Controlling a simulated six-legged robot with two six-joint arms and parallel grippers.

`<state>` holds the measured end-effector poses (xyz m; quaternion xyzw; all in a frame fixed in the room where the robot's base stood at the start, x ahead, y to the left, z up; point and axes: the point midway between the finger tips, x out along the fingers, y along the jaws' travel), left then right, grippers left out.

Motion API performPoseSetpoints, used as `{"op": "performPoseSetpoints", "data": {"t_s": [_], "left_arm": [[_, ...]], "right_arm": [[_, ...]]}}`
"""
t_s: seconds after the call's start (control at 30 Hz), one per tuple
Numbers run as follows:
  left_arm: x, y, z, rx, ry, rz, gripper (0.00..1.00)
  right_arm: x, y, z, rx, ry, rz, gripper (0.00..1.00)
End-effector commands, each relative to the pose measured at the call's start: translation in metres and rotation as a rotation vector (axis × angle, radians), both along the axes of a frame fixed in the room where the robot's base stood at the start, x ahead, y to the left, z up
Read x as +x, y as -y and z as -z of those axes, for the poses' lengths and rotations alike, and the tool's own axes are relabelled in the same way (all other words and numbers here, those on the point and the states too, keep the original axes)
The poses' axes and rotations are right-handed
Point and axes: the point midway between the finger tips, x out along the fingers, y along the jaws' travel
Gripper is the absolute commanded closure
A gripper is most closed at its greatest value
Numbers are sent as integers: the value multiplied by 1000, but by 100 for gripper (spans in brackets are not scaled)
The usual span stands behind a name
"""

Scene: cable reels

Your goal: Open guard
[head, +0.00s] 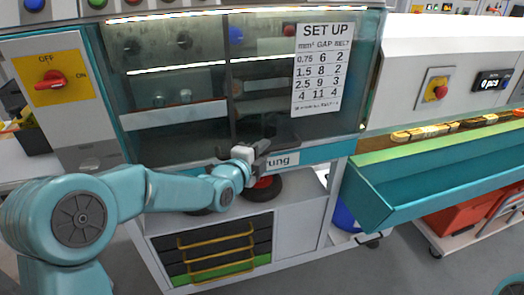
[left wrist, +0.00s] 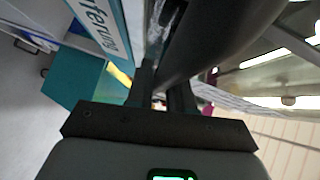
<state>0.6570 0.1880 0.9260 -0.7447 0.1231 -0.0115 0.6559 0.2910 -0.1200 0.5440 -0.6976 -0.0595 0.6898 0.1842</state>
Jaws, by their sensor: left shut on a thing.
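The guard (head: 262,95) is a clear panel in a teal frame on the machine front. It is down over the bay, with a set-up chart (head: 322,66) on it. A dark bar handle (head: 285,139) runs along its lower part, above a label strip ending in "rung". My left gripper (head: 259,151) is at this bar and shut on it. In the left wrist view the handle (left wrist: 215,45) is a thick dark bar between and beyond the fingers of my left gripper (left wrist: 161,92). The fingertips are partly hidden by the bar. My right gripper is not in view.
A yellow panel with a red rotary switch (head: 50,82) is at the left. Drawers with yellow handles (head: 215,250) are below the guard. A teal trough (head: 440,180) juts out at the right, above a red bin (head: 465,215). Open floor lies in front.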

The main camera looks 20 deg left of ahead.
Motion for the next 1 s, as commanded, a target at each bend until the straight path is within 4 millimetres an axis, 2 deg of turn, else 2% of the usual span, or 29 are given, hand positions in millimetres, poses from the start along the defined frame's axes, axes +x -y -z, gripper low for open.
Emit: {"op": "performPoseSetpoints", "data": {"t_s": [0.17,0.27,0.47,0.67,0.8,1.0], "left_arm": [[1,0,-33,0,14,-1,100],[1,-1,-60,0,18,-2,100],[1,0,-131,-1,19,-1,100],[1,-1,-207,-1,18,-2,100],[1,-1,-257,-2,16,-2,100],[1,-1,-316,-1,12,-2,100]], "right_arm": [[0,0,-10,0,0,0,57],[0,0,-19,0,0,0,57],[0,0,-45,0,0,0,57],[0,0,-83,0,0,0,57],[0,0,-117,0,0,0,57],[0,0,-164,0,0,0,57]]}}
